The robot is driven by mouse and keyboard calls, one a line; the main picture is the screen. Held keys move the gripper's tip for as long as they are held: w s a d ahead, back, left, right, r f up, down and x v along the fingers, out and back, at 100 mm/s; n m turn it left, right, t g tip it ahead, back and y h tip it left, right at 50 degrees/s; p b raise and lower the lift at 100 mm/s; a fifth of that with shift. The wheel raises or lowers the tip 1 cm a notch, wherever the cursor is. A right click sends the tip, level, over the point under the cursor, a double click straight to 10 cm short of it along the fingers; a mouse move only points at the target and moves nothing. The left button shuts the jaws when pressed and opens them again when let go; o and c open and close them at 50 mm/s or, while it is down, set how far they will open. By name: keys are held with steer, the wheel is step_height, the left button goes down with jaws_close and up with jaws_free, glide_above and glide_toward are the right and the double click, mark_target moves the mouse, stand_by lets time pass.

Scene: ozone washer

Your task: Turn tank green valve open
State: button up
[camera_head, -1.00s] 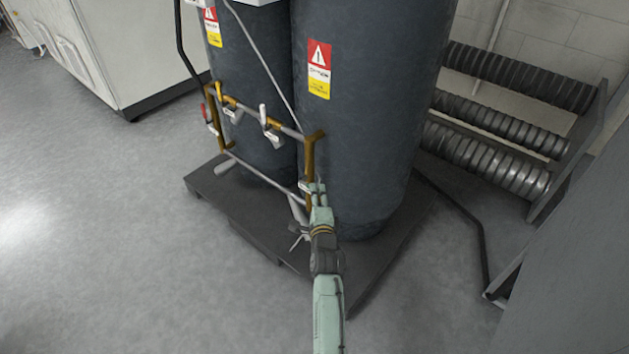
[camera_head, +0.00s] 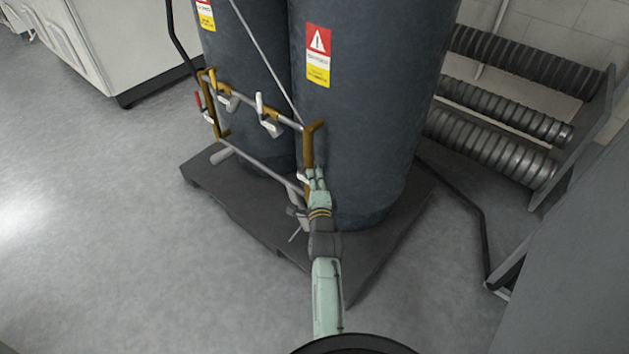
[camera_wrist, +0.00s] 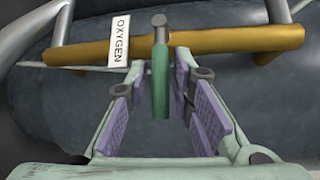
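The green valve handle (camera_wrist: 160,82) shows in the wrist view, hanging from a grey stub in front of a brass pipe (camera_wrist: 220,40). My gripper (camera_wrist: 183,95) is open, with purple finger pads on either side of the handle. The handle's tip end lies between the pads, with a gap visible on both sides. In the head view my gripper (camera_head: 316,180) is at the lower right of the pipe frame, in front of the right tank (camera_head: 365,100). The green handle cannot be made out there, being hidden by or blending with the gripper.
A white OXYGEN label (camera_wrist: 120,40) hangs on the pipe left of the handle. Other valves with white handles (camera_head: 266,115) and a red handle (camera_head: 198,100) sit on the pipe frame. The tanks stand on a dark pallet (camera_head: 235,205). Floor to the left is clear.

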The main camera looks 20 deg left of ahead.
jaws_close()
stand_by(0.4)
steer(key=shift+r, duration=0.1)
